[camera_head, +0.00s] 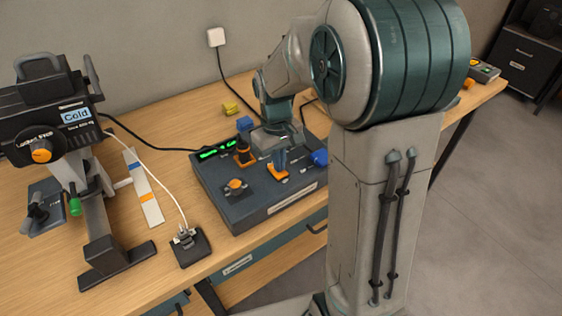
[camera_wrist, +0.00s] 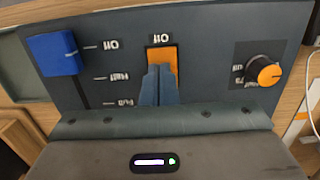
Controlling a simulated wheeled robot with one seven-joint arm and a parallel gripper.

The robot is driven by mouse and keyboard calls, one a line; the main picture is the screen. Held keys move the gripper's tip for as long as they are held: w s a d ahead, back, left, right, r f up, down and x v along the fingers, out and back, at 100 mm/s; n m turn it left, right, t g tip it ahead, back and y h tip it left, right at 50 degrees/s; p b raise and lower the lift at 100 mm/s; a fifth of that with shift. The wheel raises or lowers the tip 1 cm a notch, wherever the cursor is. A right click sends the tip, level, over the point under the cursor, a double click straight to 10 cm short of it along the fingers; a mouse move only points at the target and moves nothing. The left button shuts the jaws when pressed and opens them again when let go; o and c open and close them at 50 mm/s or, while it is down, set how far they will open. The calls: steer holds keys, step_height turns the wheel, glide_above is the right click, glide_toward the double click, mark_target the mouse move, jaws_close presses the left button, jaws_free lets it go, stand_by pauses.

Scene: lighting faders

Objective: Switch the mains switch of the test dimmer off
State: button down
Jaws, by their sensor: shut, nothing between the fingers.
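The dimmer is a dark grey box (camera_head: 245,210) on the wooden bench, with a lit green display (camera_head: 220,149). An orange switch (camera_wrist: 163,60) sits in its panel below a small label; it also shows in the head view (camera_head: 277,172). My gripper's blue fingers (camera_wrist: 158,85) are shut and empty, with their tips over the lower part of the switch in the wrist view. In the head view my gripper (camera_head: 279,166) points down at the panel. The fingers hide part of the switch, so I cannot tell whether they touch it or which way it is tipped.
A blue fader knob (camera_wrist: 56,54) stands left of the switch, and a black knob with an orange cap (camera_wrist: 265,73) right of it. A lamp-like device (camera_head: 60,120), a small socket box (camera_head: 190,248) and cables are left of the dimmer.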

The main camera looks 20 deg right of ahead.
steer(key=shift+w+a, duration=0.15)
steer(key=shift+w, duration=0.1)
steer(key=shift+r, duration=0.1)
steer(key=shift+r+p, duration=0.55)
step_height(320, 180, up, 13)
steer(key=s+p, duration=0.1)
steer(key=shift+s+d, duration=0.3)
steer(key=shift+f, duration=0.15)
steer(key=s+f+m+t, duration=0.1)
steer(key=s+t, duration=0.1)
steer(key=s, duration=0.5)
steer(key=s+f+m+t, duration=0.2)
steer(key=s, duration=0.5)
steer(key=shift+s+f+m, duration=0.3)
steer(key=shift+s, duration=0.1)
